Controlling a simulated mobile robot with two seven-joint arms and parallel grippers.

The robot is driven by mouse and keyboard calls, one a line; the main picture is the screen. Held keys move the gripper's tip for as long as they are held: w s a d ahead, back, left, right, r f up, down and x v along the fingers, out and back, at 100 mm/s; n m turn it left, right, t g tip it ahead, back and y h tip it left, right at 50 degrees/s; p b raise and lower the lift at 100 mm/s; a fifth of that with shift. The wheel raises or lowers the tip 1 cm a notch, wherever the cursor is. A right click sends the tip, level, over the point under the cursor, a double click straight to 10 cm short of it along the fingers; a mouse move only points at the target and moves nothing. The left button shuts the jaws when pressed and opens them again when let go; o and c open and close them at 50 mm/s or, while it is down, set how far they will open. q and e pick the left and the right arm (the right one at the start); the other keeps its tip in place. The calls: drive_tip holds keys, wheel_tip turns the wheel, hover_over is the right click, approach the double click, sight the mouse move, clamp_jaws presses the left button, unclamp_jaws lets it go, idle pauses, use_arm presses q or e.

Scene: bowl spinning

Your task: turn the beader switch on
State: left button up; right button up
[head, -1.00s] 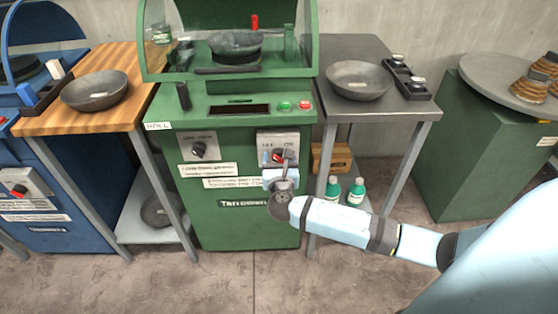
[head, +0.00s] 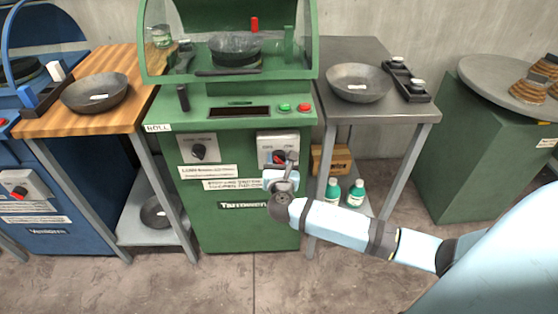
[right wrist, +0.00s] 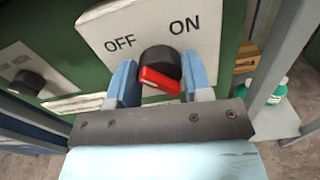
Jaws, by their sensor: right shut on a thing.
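The beader switch is a black knob with a red bar (right wrist: 160,80) on a pale plate (right wrist: 150,28) marked OFF on the left and ON on the right. In the head view the switch (head: 280,156) is on the right front of the green machine. My right gripper (right wrist: 159,70) is shut on the knob, one light-blue finger on each side. In the right wrist view the red bar lies aslant, its right end lower; its exact setting is hard to tell. In the head view my right gripper (head: 281,170) partly covers the switch plate. My left gripper is out of view.
A second black knob (head: 199,150) is on the left of the green front. Green and red buttons (head: 294,107) sit above the switch. A grey side table (head: 395,112) with a bowl stands close on the right, green-capped bottles (head: 333,190) below. A wooden table (head: 60,122) stands left.

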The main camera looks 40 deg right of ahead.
drive_tip(key=m, duration=0.5)
drive_tip(key=shift+f+b, duration=0.1)
drive_tip(key=shift+b, duration=0.2)
drive_tip(key=shift+m, duration=0.6)
drive_tip(key=shift+s+d+f+m+b, duration=0.1)
drive_tip(key=shift+m+b, duration=0.45)
drive_tip(key=shift+m, duration=0.35)
drive_tip(key=m+b, duration=0.4)
drive_tip(key=m, duration=0.3)
drive_tip(key=shift+f, duration=0.1)
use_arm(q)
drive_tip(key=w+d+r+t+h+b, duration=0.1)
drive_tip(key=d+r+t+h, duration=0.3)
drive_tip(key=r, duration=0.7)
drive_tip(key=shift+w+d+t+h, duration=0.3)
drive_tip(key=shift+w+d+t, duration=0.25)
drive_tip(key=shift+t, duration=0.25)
use_arm(e)
drive_tip(key=shift+m, duration=1)
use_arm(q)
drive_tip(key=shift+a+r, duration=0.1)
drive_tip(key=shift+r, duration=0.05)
use_arm(e)
drive_tip(key=o, duration=0.9)
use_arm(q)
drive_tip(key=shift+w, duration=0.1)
